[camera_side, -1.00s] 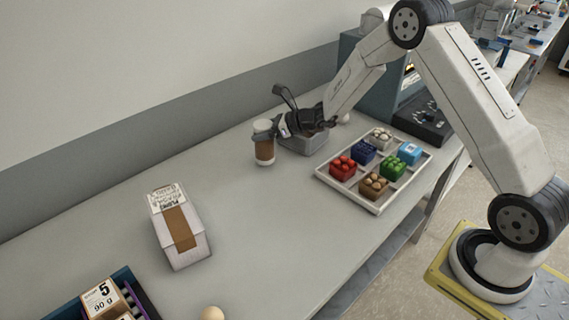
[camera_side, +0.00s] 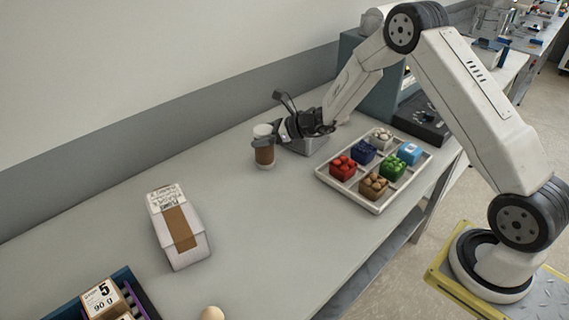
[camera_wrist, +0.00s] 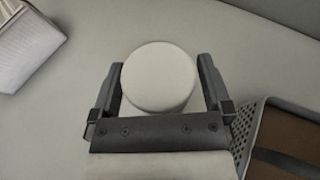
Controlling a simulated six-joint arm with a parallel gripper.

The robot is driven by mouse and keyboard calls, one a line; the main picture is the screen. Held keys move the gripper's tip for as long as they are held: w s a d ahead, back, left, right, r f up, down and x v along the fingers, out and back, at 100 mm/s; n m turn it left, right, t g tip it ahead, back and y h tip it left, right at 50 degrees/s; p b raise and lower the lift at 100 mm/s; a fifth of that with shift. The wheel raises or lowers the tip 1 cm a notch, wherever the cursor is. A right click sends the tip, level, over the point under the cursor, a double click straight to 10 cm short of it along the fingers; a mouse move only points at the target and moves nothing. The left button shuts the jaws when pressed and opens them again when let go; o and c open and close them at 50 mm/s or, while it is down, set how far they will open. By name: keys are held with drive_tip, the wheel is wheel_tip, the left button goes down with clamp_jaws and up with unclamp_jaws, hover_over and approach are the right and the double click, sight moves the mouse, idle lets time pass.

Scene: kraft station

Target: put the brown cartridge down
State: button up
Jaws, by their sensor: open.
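The brown cartridge (camera_side: 264,154) has a white cap and a brown band. It is upright and looks to be standing on the grey table, left of a small grey bin. My gripper (camera_side: 265,141) is at the cartridge's upper part. In the wrist view, the round white cap (camera_wrist: 159,76) is between the two fingers of my gripper (camera_wrist: 160,70). The fingers are open, one on each side of the cap. The brown band is hidden in that view.
The grey bin (camera_side: 313,143) is close behind my gripper; its perforated wall (camera_wrist: 245,130) shows in the wrist view. A white tray (camera_side: 343,198) with several coloured blocks lies to the right. A white bag (camera_side: 189,252) stands front left. The table between bag and cartridge is clear.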

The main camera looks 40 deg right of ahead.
drive_tip(key=shift+r, duration=0.15)
drive_tip(key=v, duration=1.2)
idle(0.4)
drive_tip(key=s+a+f+n+g, duration=0.1)
drive_tip(key=s+a+n+g, duration=0.65)
drive_tip(key=s+n, duration=0.25)
drive_tip(key=s+n+g+h, duration=0.1)
drive_tip(key=s+n+h, duration=0.6)
drive_tip(key=n, duration=1.2)
drive_tip(key=s+r, duration=0.1)
drive_tip(key=s, duration=0.3)
drive_tip(key=shift+s, duration=0.35)
